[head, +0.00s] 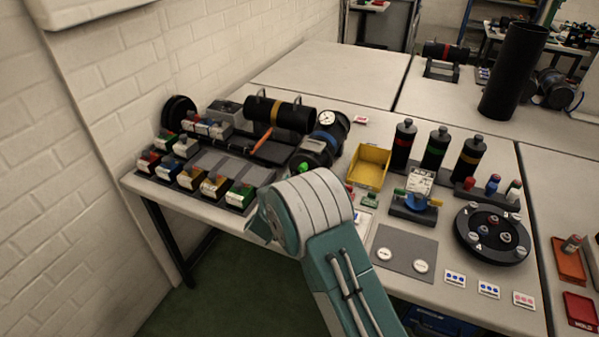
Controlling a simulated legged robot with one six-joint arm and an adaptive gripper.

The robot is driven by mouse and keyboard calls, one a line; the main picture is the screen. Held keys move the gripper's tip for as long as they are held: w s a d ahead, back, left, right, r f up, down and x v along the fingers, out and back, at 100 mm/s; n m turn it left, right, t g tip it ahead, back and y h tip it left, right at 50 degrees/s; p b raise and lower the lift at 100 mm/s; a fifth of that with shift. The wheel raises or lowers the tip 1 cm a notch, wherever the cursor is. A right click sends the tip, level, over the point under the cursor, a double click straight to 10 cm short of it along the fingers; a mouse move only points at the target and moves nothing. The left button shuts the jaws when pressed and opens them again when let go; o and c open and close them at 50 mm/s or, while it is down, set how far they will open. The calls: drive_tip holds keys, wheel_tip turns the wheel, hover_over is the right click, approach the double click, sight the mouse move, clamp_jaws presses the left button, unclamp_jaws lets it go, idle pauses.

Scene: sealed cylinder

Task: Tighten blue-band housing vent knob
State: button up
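A dark cylindrical housing with a blue band (325,137) lies on the near table, just beyond my raised teal arm. A round white-faced gauge (327,118) sits at its upper end. A small bright green part (305,168) shows at its near end, partly hidden by my arm; I cannot tell whether it is the vent knob. My arm covers the area in front of the housing. I cannot make out my gripper's fingers or any contact with the housing.
A yellow-band cylinder (265,110) lies behind to the left. Several small colour-labelled blocks stand at the left. A yellow bin (369,166), three upright banded bottles and a black round tray (492,234) are to the right. A grey mat (405,250) holds two white discs.

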drive_tip(key=v, duration=0.7)
drive_tip(key=w+d+r+g+y, duration=0.25)
drive_tip(key=r+y, duration=0.25)
drive_tip(key=r, duration=0.6)
drive_tip(key=s+d+r+n+g+y, duration=0.1)
drive_tip(key=s+d+r+n+y, duration=0.1)
drive_tip(key=s+d+r+y, duration=0.35)
drive_tip(key=s+d+r+g+h, duration=0.1)
drive_tip(key=s+d, duration=0.4)
drive_tip(key=s, duration=0.5)
drive_tip(key=s+d+g+h, duration=0.2)
drive_tip(key=s+d+g, duration=0.2)
drive_tip(key=s, duration=0.6)
drive_tip(key=s+d+r+m+g+h, duration=0.1)
drive_tip(key=s+d+g, duration=0.2)
drive_tip(key=s+d, duration=0.4)
drive_tip(key=s, duration=0.3)
drive_tip(key=shift+s+d+r, duration=0.25)
drive_tip(key=shift+s+r, duration=0.05)
drive_tip(key=shift+r, duration=0.05)
